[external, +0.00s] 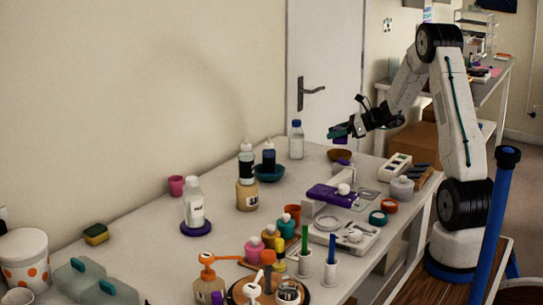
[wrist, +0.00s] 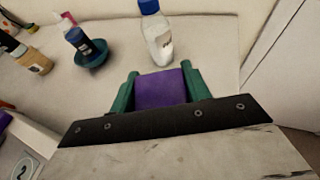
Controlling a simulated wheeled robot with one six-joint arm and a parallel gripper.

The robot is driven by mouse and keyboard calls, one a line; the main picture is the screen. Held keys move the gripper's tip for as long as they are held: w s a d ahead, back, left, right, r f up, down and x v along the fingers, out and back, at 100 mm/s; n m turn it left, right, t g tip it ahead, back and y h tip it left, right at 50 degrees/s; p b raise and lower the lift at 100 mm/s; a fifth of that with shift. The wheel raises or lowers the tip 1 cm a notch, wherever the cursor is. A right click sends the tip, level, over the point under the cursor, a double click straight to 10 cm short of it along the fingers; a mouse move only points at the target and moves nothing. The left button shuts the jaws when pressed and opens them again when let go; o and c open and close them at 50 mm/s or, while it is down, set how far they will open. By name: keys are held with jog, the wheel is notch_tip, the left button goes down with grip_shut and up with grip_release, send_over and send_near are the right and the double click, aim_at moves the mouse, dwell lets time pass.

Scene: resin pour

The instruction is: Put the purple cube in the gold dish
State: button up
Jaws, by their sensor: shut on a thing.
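The purple cube (wrist: 161,89) is held between the two green fingers of my gripper (wrist: 160,80) in the wrist view. In the external view, my gripper (external: 342,131) is in the air above the far right part of the table, with the cube (external: 340,133) at its tip. The gold dish (external: 340,154) sits on the table below the gripper, apart from the cube. The dish does not show in the wrist view; the gripper body may hide it.
A clear bottle with a blue cap (external: 296,140) stands left of the dish and also shows in the wrist view (wrist: 157,35). A teal bowl (external: 264,170) holds a dark bottle. A purple and white device (external: 336,194) lies nearer. The table (external: 150,225) has bare room at left.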

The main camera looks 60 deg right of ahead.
aim_at(339, 141)
jog(key=shift+f, duration=1.75)
jog(key=shift+f, duration=0.2)
jog(key=shift+f, duration=0.45)
jog(key=o, duration=1.1)
jog(key=shift+c, duration=0.2)
